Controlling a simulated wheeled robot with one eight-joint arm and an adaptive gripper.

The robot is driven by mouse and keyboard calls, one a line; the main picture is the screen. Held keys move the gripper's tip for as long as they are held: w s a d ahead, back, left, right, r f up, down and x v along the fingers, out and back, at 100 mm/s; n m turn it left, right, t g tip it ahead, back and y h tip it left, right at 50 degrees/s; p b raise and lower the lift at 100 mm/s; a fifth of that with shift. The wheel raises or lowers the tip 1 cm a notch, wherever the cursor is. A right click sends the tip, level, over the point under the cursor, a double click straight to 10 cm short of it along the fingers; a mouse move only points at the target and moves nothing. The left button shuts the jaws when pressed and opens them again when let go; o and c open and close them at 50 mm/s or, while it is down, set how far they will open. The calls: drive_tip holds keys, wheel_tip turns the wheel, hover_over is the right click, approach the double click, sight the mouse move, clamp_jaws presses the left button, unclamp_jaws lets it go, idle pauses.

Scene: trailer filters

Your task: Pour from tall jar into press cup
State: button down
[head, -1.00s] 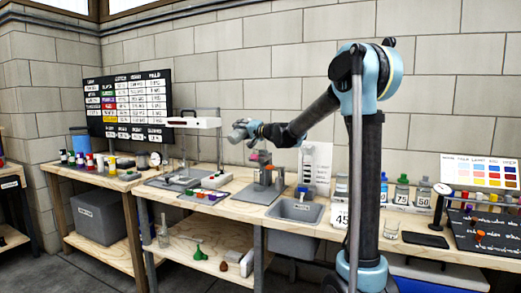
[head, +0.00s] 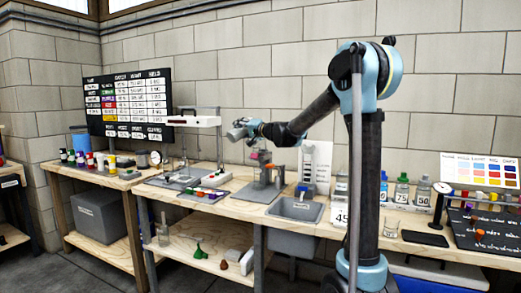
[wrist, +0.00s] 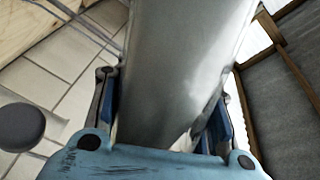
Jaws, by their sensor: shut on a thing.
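My gripper (head: 251,129) is shut on a silvery grey cylindrical jar (head: 237,132), high above the workbench. The jar lies well over to one side and points left in the head view. In the wrist view the jar (wrist: 180,65) fills the middle between the two blue fingers. Its mouth and contents cannot be seen. Below and slightly right of the jar, a small grey press stand (head: 262,182) with a pinkish part (head: 262,156) stands on the bench. I cannot clearly make out a press cup there.
A white overhead fixture (head: 194,121) stands left of the jar. Right of the press are a grey sink (head: 297,209) and a white chart (head: 317,163). Several bottles (head: 402,190) stand farther right, beyond my arm. The air around the jar looks clear.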

drive_tip(key=shift+r+m+p, duration=0.45)
drive_tip(key=shift+m+p, duration=0.25)
drive_tip(key=shift+p, duration=0.1)
idle(1.9)
drive_tip(key=shift+w+d+m+p, duration=0.2)
drive_tip(key=shift+m+p, duration=0.1)
drive_tip(key=shift+p, duration=0.15)
idle(0.9)
drive_tip(key=n, duration=0.4)
drive_tip(key=shift+s+a+f+b, duration=0.15)
drive_tip(key=shift+s+f+b, duration=0.05)
drive_tip(key=shift+f+b, duration=0.2)
drive_tip(key=shift+n, duration=0.3)
